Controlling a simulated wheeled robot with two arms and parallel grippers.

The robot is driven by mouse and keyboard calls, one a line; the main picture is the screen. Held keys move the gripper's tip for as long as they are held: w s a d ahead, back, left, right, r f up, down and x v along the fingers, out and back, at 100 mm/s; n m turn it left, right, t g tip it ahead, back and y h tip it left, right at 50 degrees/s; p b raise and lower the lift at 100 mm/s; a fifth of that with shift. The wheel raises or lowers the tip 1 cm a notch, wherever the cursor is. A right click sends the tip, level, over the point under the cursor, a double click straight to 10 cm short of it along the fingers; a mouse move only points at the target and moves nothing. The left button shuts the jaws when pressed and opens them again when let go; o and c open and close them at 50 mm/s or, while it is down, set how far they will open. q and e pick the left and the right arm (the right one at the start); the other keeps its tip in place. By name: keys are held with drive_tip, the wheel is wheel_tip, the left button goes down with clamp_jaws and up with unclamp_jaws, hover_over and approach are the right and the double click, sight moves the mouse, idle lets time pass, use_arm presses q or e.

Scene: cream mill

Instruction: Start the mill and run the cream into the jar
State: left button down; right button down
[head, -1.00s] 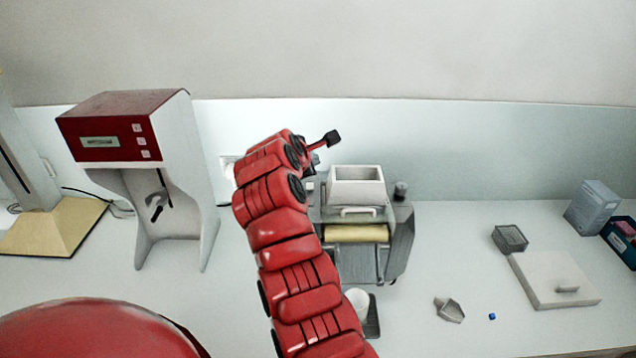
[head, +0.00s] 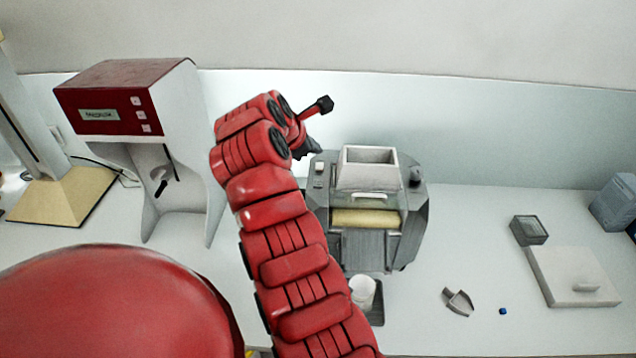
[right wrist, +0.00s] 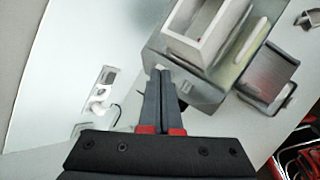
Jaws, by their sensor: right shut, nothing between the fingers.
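The grey mill (head: 375,250) stands at the back of the bench, with a white hopper (head: 366,178) on top and a cream-coloured roller (head: 366,218) at its front. Small light controls (head: 319,174) sit on its top left. The white jar (head: 362,293) stands below the mill's front, on a dark plate (head: 377,308), partly behind my right arm. My right gripper (head: 308,148) is shut and empty at the mill's back left corner. In the right wrist view its closed fingers (right wrist: 165,80) lie beside the mill body (right wrist: 205,93); contact cannot be told. My left gripper is out of view.
A red and white machine (head: 140,130) stands on the left, beside a stand with a tan base (head: 65,195). On the right lie a metal scoop (head: 458,302), a small blue cube (head: 503,311), a grey box (head: 529,230) and a white slab (head: 570,276). The right front bench is mostly clear.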

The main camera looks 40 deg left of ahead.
drive_tip(key=b, duration=0.1)
hover_over(314, 185)
wheel_tip(314, 185, down, 6)
drive_tip(key=shift+r, duration=0.1)
drive_tip(key=shift+f, duration=0.6)
drive_tip(key=shift+f, duration=0.15)
idle(1.4)
drive_tip(key=shift+f+b, duration=0.25)
drive_tip(key=shift+b, duration=0.05)
drive_tip(key=shift+s+f, duration=0.1)
drive_tip(key=shift+f, duration=0.3)
idle(0.8)
drive_tip(key=shift+r, duration=0.8)
